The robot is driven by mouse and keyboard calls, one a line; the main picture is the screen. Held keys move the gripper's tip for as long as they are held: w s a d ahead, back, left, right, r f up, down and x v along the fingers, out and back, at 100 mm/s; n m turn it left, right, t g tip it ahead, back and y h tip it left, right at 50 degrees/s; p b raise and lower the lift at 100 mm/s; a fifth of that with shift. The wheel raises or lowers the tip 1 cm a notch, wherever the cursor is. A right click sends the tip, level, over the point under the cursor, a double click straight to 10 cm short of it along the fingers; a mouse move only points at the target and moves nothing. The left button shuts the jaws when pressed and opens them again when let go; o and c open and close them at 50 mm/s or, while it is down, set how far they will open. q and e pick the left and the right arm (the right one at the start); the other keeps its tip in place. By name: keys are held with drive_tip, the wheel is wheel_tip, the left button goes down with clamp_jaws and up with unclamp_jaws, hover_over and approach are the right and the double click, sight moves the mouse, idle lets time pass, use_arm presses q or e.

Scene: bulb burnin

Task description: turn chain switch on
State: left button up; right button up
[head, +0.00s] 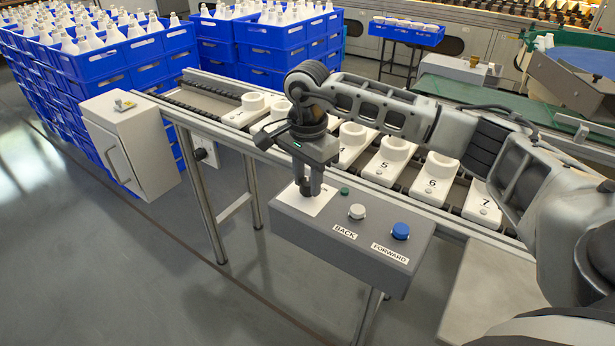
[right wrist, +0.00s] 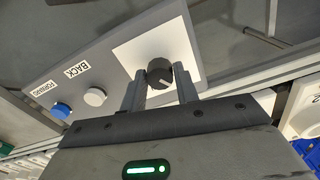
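The chain switch is a dark round knob (right wrist: 160,72) with a light pointer mark, on a white plate (right wrist: 185,45) of a grey control box (head: 300,228). In the head view the knob is hidden behind my right gripper (head: 310,187), which points down over the white plate (head: 310,206). In the right wrist view the fingers of my right gripper (right wrist: 160,78) sit on both sides of the knob, against it. My left gripper is not in view.
A grey cabinet (head: 132,143) and blue crates (head: 110,62) stand at left.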

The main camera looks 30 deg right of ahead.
drive_tip(key=shift+c, duration=0.9)
drive_tip(key=m+p, duration=0.1)
drive_tip(key=m, duration=0.5)
drive_tip(key=shift+r+m, duration=0.1)
drive_tip(key=shift+m, duration=0.2)
drive_tip(key=m, duration=0.4)
drive_tip(key=shift+p, duration=0.4)
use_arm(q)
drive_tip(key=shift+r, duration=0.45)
use_arm(e)
drive_tip(key=shift+m, duration=1.6)
drive_tip(key=o, duration=1)
drive_tip(key=shift+c, duration=0.2)
